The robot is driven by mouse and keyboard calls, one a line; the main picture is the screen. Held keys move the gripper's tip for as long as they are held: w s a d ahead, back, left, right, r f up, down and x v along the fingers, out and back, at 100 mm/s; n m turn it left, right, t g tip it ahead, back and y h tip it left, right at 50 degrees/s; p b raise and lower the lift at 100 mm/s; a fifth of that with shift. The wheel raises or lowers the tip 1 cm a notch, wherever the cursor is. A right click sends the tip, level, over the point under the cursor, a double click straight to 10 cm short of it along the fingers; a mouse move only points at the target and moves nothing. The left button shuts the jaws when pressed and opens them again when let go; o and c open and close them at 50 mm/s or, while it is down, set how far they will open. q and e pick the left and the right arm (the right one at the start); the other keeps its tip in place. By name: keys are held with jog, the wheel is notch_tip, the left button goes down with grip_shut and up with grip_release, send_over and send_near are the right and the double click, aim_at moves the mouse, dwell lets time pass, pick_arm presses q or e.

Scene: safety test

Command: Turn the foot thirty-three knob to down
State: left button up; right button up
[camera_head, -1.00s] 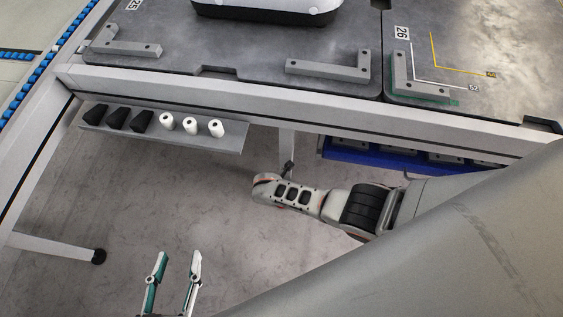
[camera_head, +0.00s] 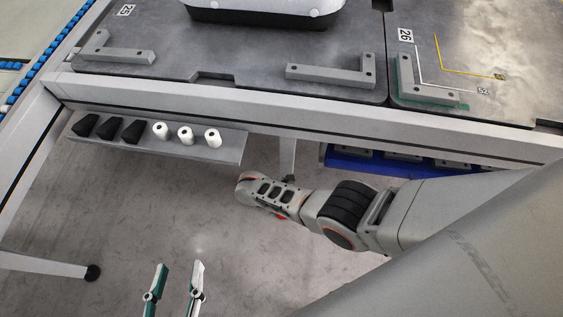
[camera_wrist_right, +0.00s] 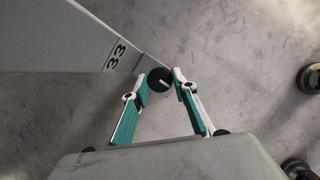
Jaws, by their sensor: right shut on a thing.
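The foot thirty-three knob (camera_wrist_right: 159,79) is a round black piece at the end of a grey table leg (camera_wrist_right: 60,38) marked with a 33 label (camera_wrist_right: 115,56), seen in the right wrist view. My right gripper (camera_wrist_right: 161,77) has its teal and white fingers on both sides of the knob and is shut on it. In the head view the right arm reaches in from the right to a leg (camera_head: 287,157) under the table; its fingertips and the knob are hidden there. My left gripper (camera_head: 176,266) is open and empty at the bottom, over the floor.
The table (camera_head: 250,108) spans the top, with corner brackets on it. Under its edge, a shelf (camera_head: 225,150) holds black pieces and white cylinders; a blue tray (camera_head: 345,168) is farther right. Another leg ends in a black foot (camera_head: 92,272) at left. Open floor lies below.

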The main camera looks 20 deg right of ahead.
jog(key=shift+s+a+f, duration=0.15)
jog(key=shift+s+f, duration=0.1)
jog(key=o, duration=0.9)
jog(key=shift+o, duration=0.8)
jog(key=shift+w+r, duration=0.1)
jog(key=shift+w, duration=0.05)
jog(key=shift+r, duration=0.1)
